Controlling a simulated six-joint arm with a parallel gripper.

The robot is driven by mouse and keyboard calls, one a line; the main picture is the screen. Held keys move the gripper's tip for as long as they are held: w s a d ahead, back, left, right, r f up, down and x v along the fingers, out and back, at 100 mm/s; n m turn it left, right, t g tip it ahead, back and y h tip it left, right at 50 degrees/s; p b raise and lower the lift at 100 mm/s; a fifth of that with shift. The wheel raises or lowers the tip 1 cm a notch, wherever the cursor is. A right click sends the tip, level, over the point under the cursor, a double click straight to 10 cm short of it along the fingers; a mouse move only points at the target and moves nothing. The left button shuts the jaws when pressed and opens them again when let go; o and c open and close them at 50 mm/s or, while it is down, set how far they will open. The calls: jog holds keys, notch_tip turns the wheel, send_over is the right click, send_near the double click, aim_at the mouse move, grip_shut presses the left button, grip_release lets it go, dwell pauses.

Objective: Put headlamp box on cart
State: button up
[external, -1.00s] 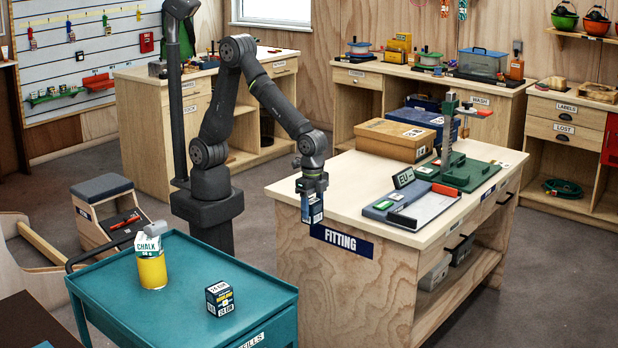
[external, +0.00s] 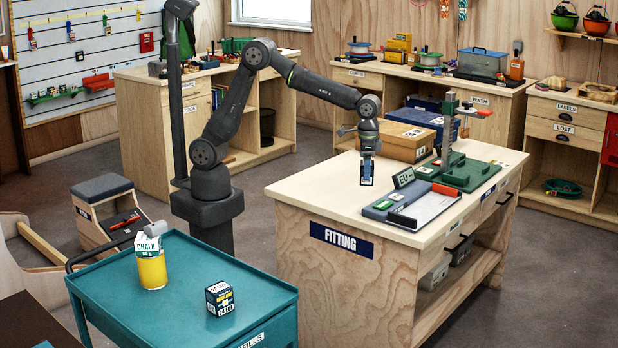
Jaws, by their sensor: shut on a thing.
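My gripper (external: 368,158) points down above the fitting bench, shut on a small dark blue and white box (external: 367,174). The held box is too small to read, so I cannot tell whether it is the headlamp box. It hangs over the bench top, left of the size-measuring board. The teal cart (external: 110,300) stands at the front left. On its top are a yellow tin with a white "CHALK" bag (external: 151,262) and a small dark box with yellow and white print (external: 220,298), standing apart from each other.
The fitting bench (external: 310,188) holds a grey-blue measuring board (external: 412,206), a small "EU" sign (external: 404,178), a green stand (external: 462,172) and a tan box (external: 396,140). A grey-topped step stool (external: 101,188) stands behind the cart.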

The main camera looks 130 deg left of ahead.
jog(key=s+a+n, duration=0.4)
jog(key=a, duration=0.8)
jog(key=s+a+f+n, duration=0.1)
jog(key=s+a+n, duration=0.25)
jog(key=a, duration=0.85)
jog(key=s+a+n, duration=0.4)
jog(key=s+a, duration=0.1)
jog(key=a, duration=0.8)
jog(key=shift+m, duration=0.25)
jog(key=s+a+f, duration=0.1)
jog(key=a+f, duration=0.2)
jog(key=f, duration=0.1)
jog(key=s+a+f, duration=0.2)
jog(key=a+f, duration=0.1)
jog(key=s+a+f, duration=0.2)
jog(key=a+f, duration=0.1)
jog(key=f, duration=0.1)
jog(key=shift+s+a+f, duration=0.25)
jog(key=shift+f, duration=0.1)
jog(key=shift+s+a+f, duration=0.2)
jog(key=shift+f, duration=1.95)
jog(key=o, duration=0.6)
jog(key=shift+f, duration=0.2)
jog(key=o, duration=0.4)
